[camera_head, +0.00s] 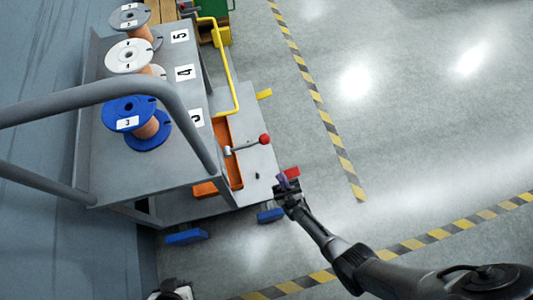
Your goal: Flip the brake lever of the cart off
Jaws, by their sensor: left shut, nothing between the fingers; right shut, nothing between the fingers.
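The cart (216,215) stands at the left, a grey frame with a low deck. A lever with a red ball knob (264,139) lies over the deck beside an orange slot (231,150). It is the likely brake lever and points right. My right gripper (285,182) is shut and empty, below and right of the knob and apart from it in the picture.
Blue (129,113), white (128,56) and grey (130,17) spools stand on the cart's numbered shelf. A thick grey handle rail (95,92) crosses in front. A yellow bar (231,70) runs behind the lever. The floor at right is clear, with striped tape.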

